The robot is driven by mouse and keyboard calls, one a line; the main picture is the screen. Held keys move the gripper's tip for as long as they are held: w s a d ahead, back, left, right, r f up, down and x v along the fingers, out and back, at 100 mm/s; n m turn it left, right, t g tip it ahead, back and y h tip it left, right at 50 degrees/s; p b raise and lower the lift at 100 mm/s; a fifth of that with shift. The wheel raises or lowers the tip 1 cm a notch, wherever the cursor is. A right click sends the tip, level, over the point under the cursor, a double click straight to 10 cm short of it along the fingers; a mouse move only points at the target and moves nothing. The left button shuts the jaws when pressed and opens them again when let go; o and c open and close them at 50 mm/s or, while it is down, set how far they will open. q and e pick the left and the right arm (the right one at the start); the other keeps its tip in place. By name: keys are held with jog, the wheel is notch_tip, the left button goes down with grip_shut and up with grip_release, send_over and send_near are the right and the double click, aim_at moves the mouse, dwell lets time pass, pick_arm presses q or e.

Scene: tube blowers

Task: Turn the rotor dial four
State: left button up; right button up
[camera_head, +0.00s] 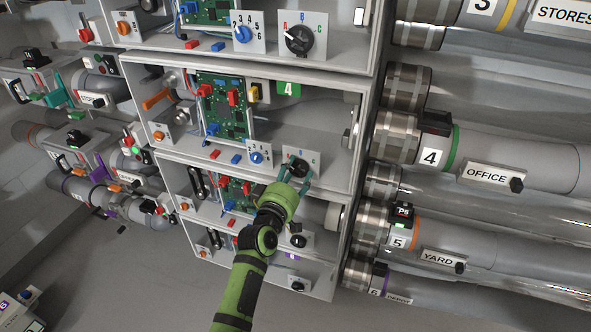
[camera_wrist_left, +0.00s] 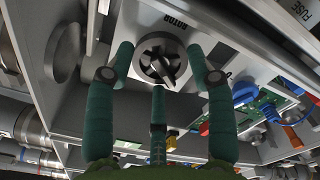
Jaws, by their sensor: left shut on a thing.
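The rotor dial of bay four is a black round knob (camera_wrist_left: 160,62) on a pale plate marked ROTOR. In the head view the dial (camera_head: 299,167) sits on a white plate lettered A, B and C, at the front right of the bay with the green 4 tag (camera_head: 289,89). My left gripper (camera_head: 293,174) is at this dial and partly covers it. The dial's pointer direction is hard to read. My right gripper is not in view.
A blue numbered knob (camera_head: 257,158) is left of the dial on the same front edge. A green circuit board (camera_head: 226,106) is deeper in the bay. Similar bays lie above and below. Pipe 4, labelled OFFICE (camera_head: 487,174), runs to the right.

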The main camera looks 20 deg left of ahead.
pick_arm(q)
jog(key=shift+w+a+r+n, duration=0.1)
jog(key=shift+a+r+n, duration=0.3)
jog(key=shift+n, duration=0.3)
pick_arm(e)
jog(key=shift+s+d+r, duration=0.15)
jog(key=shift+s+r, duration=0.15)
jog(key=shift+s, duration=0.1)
pick_arm(q)
jog(key=o, duration=1)
jog(key=shift+o, duration=0.6)
jog(key=shift+f, duration=0.3)
jog(key=shift+d, duration=0.1)
jog(key=shift+s, duration=0.2)
jog(key=shift+s+f, duration=0.1)
jog(key=shift+s, duration=0.3)
jog(key=s, duration=1.1)
jog(key=shift+a, duration=0.25)
